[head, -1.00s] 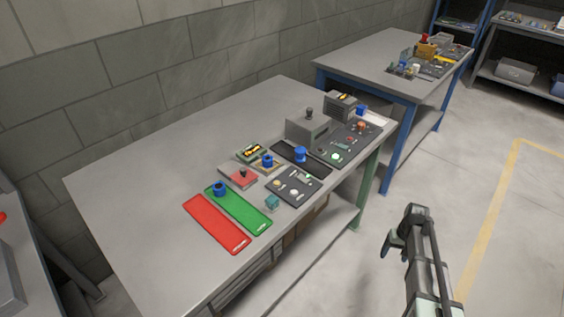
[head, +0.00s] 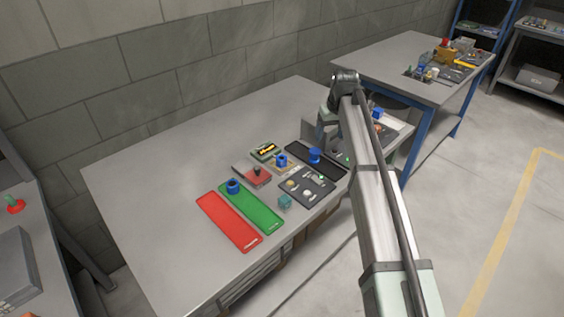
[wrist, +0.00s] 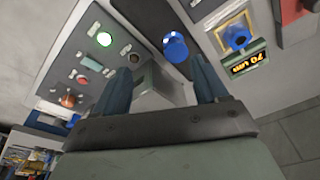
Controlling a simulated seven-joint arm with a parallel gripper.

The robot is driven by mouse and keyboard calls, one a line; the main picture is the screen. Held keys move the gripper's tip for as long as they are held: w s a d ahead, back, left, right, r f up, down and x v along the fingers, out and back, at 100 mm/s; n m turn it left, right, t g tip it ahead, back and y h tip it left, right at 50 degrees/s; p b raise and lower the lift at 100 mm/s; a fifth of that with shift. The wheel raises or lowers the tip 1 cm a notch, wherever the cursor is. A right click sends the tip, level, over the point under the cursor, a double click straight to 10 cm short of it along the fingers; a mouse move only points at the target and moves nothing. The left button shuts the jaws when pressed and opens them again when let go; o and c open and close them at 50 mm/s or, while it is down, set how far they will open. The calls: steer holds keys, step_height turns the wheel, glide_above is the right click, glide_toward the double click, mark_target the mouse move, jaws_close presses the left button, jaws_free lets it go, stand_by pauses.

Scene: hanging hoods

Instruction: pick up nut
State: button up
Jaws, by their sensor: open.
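Several blue parts stand on the near table, and I cannot tell for sure which is the nut. One blue ring-like part (head: 233,187) sits at the far end of the green strip (head: 262,215). Another blue part (head: 281,160) is by the small yellow-lit display, and a blue flanged part (head: 314,156) stands on the black strip. In the wrist view, a blue flanged part (wrist: 175,48) shows beyond and between my fingers, and a blue ring-like part (wrist: 237,38) is farther right by the display. My gripper (wrist: 161,67) is open and empty, above the table's right part.
A red strip (head: 229,222) lies beside the green one. A red block (head: 252,175), a teal cube (head: 284,201) and a dark button panel (head: 306,186) are close by. A grey box stands under my arm, partly hidden. The table's left side is clear.

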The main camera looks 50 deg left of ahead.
steer(key=s+a+r+n, duration=0.1)
steer(key=s+a+r, duration=0.2)
steer(key=s+a, duration=0.8)
glide_above(281, 161)
steer(key=shift+n+h, duration=0.3)
step_height(281, 161, down, 8)
steer(key=shift+w+f, duration=0.1)
steer(key=shift+f, duration=0.05)
steer(key=shift+w+a+f, duration=0.15)
steer(key=shift+w+f, duration=0.05)
steer(key=shift+f, duration=0.7)
steer(key=shift+w+a+f, duration=0.1)
steer(key=shift+w+f, duration=0.1)
steer(key=shift+f, duration=0.75)
steer(key=shift+w+a+f, duration=0.15)
steer(key=shift+w+f, duration=0.05)
steer(key=shift+f, duration=0.7)
jaws_close()
steer(key=shift+r, duration=0.15)
